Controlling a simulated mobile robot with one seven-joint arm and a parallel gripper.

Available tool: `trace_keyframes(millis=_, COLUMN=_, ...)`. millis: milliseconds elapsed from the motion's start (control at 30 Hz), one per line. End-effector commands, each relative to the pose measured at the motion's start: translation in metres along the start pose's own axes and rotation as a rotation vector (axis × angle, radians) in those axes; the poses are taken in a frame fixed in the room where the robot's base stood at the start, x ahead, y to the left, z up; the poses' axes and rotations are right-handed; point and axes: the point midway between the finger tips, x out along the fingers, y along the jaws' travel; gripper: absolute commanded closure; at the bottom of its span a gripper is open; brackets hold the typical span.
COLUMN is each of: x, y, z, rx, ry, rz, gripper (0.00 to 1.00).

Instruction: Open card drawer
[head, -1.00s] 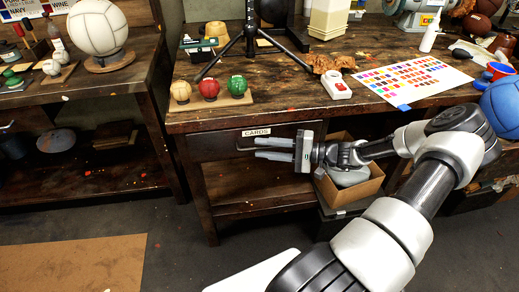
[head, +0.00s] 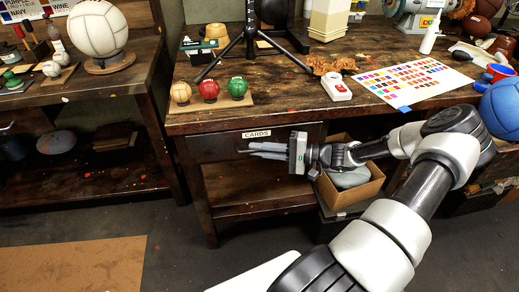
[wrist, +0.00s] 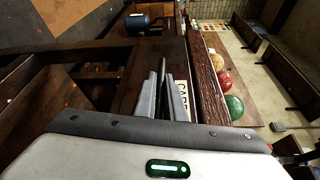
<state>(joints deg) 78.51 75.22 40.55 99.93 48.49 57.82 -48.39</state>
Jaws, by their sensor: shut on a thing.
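The card drawer (head: 217,149) is a dark wooden front under the bench top, with a white "CARDS" label (head: 257,134) above its handle. The drawer front looks flush with the bench, so it appears closed. My gripper (head: 254,151) reaches in from the right, its fingers lying along the drawer front just below the label. It is shut on the drawer handle, which the fingers mostly hide. In the wrist view my fingers (wrist: 164,92) are close together beside the label (wrist: 182,101), and the grasped part of the handle is hard to make out.
A cardboard box (head: 355,190) with a grey item sits on the lower shelf, right by my wrist. Three small balls on a board (head: 210,103) stand on the bench above the drawer. A tripod (head: 250,45) stands behind them. The floor before the drawer is clear.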

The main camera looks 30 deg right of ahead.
Motion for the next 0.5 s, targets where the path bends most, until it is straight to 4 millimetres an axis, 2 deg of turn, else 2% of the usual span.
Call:
trace_keyframes(millis=167, x=-0.007, y=0.001, z=0.014, rx=0.003, ry=0.001, rz=-0.001, gripper=1.0)
trace_keyframes(millis=267, x=-0.013, y=0.003, z=0.029, rx=0.005, ry=0.001, rz=-0.001, gripper=1.0)
trace_keyframes(millis=500, x=-0.036, y=0.013, z=0.084, rx=0.007, ry=0.0, rz=-0.003, gripper=1.0)
